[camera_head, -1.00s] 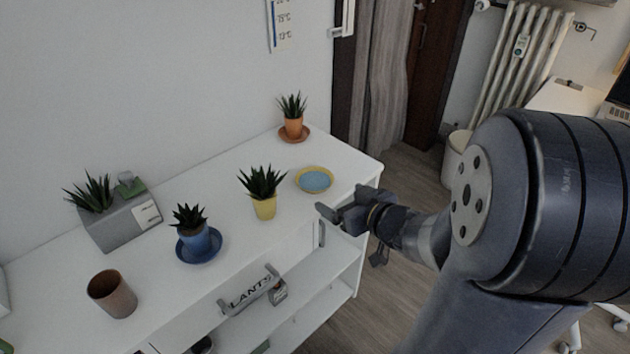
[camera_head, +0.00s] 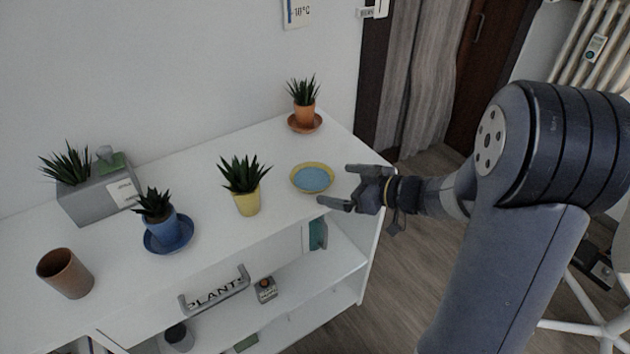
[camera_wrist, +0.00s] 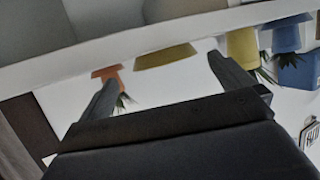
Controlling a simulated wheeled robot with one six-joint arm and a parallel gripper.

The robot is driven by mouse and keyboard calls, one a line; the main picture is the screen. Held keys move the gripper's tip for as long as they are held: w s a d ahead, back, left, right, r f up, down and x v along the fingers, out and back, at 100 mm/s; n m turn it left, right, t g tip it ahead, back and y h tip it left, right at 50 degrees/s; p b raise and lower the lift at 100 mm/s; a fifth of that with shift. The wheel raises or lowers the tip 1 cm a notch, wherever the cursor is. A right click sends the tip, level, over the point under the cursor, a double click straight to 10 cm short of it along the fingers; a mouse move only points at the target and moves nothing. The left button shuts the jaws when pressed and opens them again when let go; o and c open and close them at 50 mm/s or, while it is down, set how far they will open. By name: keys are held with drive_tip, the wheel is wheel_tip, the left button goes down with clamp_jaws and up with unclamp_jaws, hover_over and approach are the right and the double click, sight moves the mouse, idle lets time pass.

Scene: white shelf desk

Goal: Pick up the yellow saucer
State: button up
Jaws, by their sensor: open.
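The yellow saucer (camera_head: 312,189) has a yellow rim and a blue inside, and lies flat and empty near the right end of the white desk top. It also shows edge-on in the wrist view (camera_wrist: 165,56), between the two fingers. My gripper (camera_head: 334,185) is at the right front of the saucer, its fingers spread and pointing left towards it. The fingertips are close to the rim; I cannot tell if they touch. In the wrist view my gripper (camera_wrist: 163,70) is open and empty.
A yellow pot with a plant (camera_head: 246,202) stands just left of the saucer. An orange pot on an orange saucer (camera_head: 304,124) is behind it. A blue pot on a blue saucer (camera_head: 168,240), a brown cup (camera_head: 65,273) and a grey planter box (camera_head: 98,198) stand further left.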

sight(303, 176)
drive_tip(key=shift+a+r+b+x, duration=0.15)
drive_tip(key=shift+b+x, duration=0.1)
drive_tip(key=shift+x, duration=0.8)
drive_tip(key=shift+r+b+x, duration=0.2)
drive_tip(key=shift+b+x, duration=0.05)
drive_tip(key=shift+x, duration=0.75)
drive_tip(key=shift+a+r+b+x, duration=0.15)
drive_tip(key=shift+b+x, duration=0.1)
drive_tip(key=shift+x, duration=0.8)
drive_tip(key=shift+d, duration=0.1)
drive_tip(key=c, duration=0.8)
drive_tip(key=shift+r, duration=0.1)
